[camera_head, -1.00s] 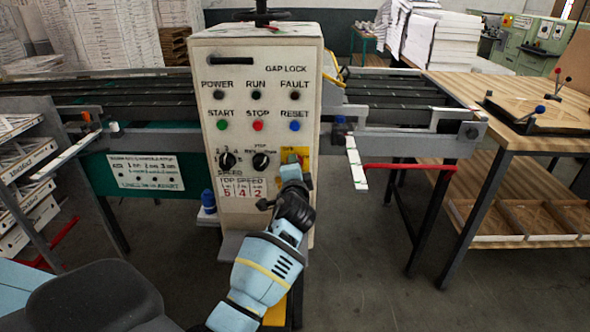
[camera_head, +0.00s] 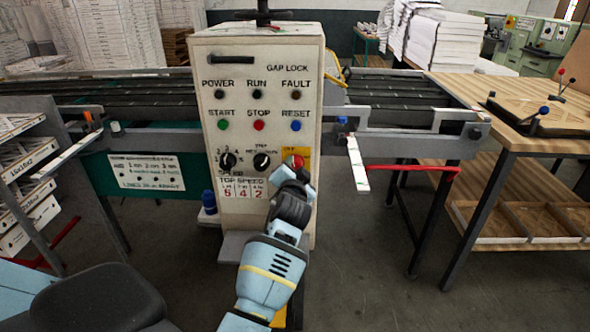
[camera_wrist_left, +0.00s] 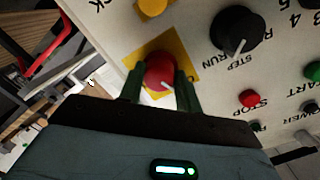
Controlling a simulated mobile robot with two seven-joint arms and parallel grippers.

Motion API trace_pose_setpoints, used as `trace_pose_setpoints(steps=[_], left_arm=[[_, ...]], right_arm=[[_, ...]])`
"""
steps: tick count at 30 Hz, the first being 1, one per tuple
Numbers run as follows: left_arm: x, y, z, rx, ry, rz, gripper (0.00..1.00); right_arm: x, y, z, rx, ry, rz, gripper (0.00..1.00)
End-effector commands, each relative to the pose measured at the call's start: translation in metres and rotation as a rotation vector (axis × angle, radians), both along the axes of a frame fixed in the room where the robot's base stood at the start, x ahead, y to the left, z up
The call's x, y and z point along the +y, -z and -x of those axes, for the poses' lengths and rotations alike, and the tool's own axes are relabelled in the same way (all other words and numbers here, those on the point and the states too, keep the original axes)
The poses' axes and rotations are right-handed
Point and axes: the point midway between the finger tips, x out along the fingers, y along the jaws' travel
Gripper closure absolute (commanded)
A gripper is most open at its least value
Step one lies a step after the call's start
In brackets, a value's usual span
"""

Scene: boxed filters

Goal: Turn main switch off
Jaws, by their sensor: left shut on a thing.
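The main switch is a red round knob (camera_head: 296,161) on a yellow plate (camera_head: 304,152), at the lower right of the white control panel's front. In the left wrist view the red knob (camera_wrist_left: 160,71) stands between the two dark green fingers of my left gripper (camera_wrist_left: 158,88), on the yellow plate (camera_wrist_left: 172,42). A short white mark shows on the knob's face. My left gripper (camera_head: 293,177) is shut on the knob in the head view, its wrist below the panel's lower right. My right gripper is not in view.
The white control panel (camera_head: 228,80) carries a black speed dial (camera_head: 227,161), a black selector dial (camera_head: 261,161), and green, red and blue buttons. A wooden table (camera_head: 455,90) stands at the right.

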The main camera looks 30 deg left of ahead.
Motion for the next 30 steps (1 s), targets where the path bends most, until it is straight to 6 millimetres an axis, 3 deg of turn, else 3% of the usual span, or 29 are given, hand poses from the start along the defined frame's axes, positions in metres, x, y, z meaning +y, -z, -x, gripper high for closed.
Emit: trace_pose_setpoints(steps=[12, 13, 18, 30], left_arm=[[-0.0007, 0.0008, -0.0001, -0.004, 0.001, 0.011, 0.89], [-0.0007, 0.0008, -0.0001, -0.004, 0.001, 0.011, 0.64], [-0.0004, 0.0006, -0.0001, -0.004, 0.001, 0.008, 0.45], [-0.0048, -0.0007, 0.0071, -0.004, 0.001, 0.007, 0.45]], right_arm=[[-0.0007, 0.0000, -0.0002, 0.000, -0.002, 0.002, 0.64], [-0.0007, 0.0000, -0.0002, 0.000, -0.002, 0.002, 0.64], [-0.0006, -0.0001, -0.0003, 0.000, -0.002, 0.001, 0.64], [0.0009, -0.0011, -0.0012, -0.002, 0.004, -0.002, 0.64]])
